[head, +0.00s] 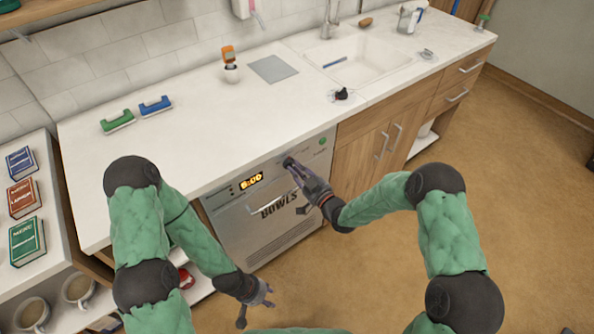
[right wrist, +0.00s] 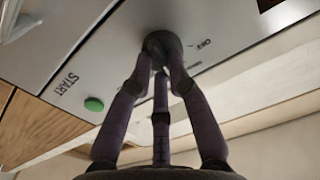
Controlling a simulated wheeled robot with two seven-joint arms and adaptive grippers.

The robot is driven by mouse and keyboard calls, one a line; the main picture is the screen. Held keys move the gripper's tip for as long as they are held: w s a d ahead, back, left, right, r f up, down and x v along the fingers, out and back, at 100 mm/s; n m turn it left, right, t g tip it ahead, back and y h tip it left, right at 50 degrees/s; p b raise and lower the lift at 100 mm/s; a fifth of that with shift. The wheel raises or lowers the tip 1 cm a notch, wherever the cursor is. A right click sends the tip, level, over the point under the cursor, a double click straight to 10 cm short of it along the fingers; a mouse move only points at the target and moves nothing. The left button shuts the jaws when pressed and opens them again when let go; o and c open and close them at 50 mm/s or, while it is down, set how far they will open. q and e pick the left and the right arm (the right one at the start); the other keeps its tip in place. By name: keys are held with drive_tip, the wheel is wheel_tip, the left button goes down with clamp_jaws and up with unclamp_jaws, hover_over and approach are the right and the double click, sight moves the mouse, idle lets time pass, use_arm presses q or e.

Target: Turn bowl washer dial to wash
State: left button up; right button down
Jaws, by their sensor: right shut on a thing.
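The bowl washer (head: 270,200) is a grey front panel under the counter, marked BOWLS, with a lit orange display (head: 251,181). Its dark round dial (right wrist: 163,44) shows in the right wrist view, with the label OFF beside it. My right gripper (head: 292,166) is at the panel, its fingers closed around the dial; the fingers also show in the right wrist view (right wrist: 160,72). The fingers and dial hide part of the other lettering, and the dial's pointer cannot be made out. My left gripper (head: 257,303) hangs low in front of the washer, fingers apart and empty.
A green START button (right wrist: 94,104) sits on the panel near the dial. The washer's handle (head: 274,201) is below. The counter (head: 200,140) holds a green and a blue clip-like item, a grey sheet and a sink (head: 360,65). Floor at right is clear.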

drive_tip(key=shift+f+m, duration=0.1)
drive_tip(key=shift+m, duration=1.1)
drive_tip(key=c, duration=1.2)
unclamp_jaws()
drive_tip(key=v, duration=1.2)
drive_tip(key=shift+f, duration=0.1)
